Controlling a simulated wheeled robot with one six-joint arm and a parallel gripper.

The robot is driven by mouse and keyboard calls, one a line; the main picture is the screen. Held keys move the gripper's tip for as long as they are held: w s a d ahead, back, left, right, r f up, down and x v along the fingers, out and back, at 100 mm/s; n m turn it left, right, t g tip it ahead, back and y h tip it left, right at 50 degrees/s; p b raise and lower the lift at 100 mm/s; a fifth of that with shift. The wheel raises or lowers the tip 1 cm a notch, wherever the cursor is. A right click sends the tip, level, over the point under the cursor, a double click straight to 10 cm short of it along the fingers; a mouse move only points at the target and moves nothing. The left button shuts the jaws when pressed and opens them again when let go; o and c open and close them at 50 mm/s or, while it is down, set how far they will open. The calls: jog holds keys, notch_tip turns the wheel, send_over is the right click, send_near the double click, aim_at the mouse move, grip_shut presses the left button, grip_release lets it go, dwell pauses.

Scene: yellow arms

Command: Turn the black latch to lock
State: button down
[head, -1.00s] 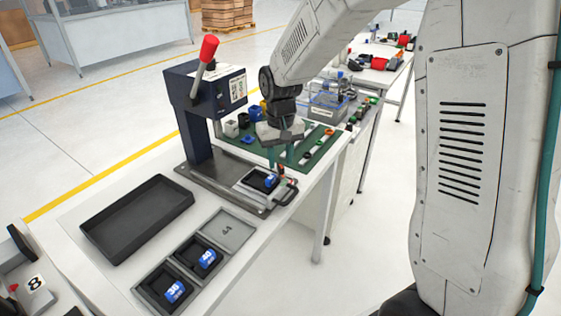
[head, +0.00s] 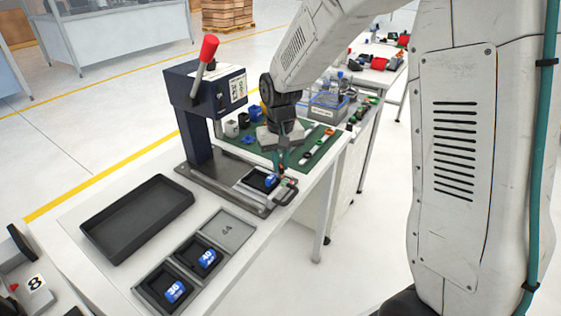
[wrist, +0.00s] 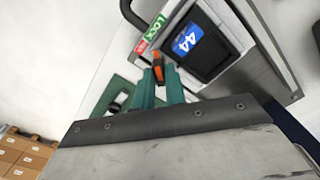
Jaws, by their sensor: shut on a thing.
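The black latch (wrist: 158,66), with an orange stripe along it, stands at the edge of the press fixture in the wrist view. My gripper (wrist: 160,86) has its teal fingers closed on the latch from both sides. In the head view my gripper (head: 282,165) points down at the fixture's right end. A green and red label (wrist: 152,34) reading LOCK on its green part lies just beyond the latch. The latch's base is partly hidden by my fingers.
A dark press (head: 205,110) with a red-knobbed lever (head: 208,48) stands behind the fixture. A black handle (head: 287,197) sticks out at the fixture's front right. An empty black tray (head: 137,218) and holders with tagged blocks (head: 173,291) are on the white table.

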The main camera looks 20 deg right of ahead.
aim_at(281, 165)
jog(key=m, duration=0.5)
jog(key=shift+m, duration=2.5)
jog(key=c, duration=1.4)
grip_release()
jog(key=shift+c, duration=0.2)
notch_tip(281, 165, up, 8)
jog(key=shift+f, duration=0.1)
